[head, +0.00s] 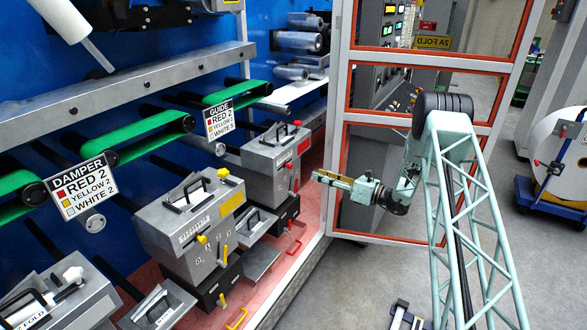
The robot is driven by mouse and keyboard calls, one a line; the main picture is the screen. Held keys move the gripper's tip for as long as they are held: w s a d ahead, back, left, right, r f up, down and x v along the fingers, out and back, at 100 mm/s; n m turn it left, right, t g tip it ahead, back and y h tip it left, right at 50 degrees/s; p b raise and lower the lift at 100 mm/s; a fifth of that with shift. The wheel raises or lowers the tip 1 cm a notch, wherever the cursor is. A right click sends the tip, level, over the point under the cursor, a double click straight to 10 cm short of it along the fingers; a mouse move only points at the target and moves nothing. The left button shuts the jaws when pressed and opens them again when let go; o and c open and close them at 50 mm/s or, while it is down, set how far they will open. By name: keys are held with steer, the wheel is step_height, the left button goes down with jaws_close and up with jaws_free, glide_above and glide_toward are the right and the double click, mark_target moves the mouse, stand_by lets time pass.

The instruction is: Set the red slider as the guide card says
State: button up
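The guide card (219,118) hangs below a green belt. It reads RED 2, YELLOW 2 and a white number too small to be sure of. A grey unit with red markings (262,172) stands to its lower right. A small red knob (297,123) sits on its top, and another small red part (291,193) is on its front. I cannot tell which of these is the slider or read its setting. My gripper (316,177) points left, to the right of the red unit and apart from it in the picture. Its finger gap is not clear.
The damper card (83,187) reads RED 2, YELLOW 2, WHITE 2. A grey unit with yellow knobs (180,222) and a white-knobbed one (70,300) stand nearer. An orange-edged framed panel (430,60) rises behind my arm. Grey floor (345,285) is open to the right.

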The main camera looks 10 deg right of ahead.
mark_target(291, 166)
steer(key=x, duration=1.3)
steer(key=shift+w+a+b, duration=0.25)
steer(key=shift+b, duration=0.2)
steer(key=shift+c, duration=0.5)
jaws_close()
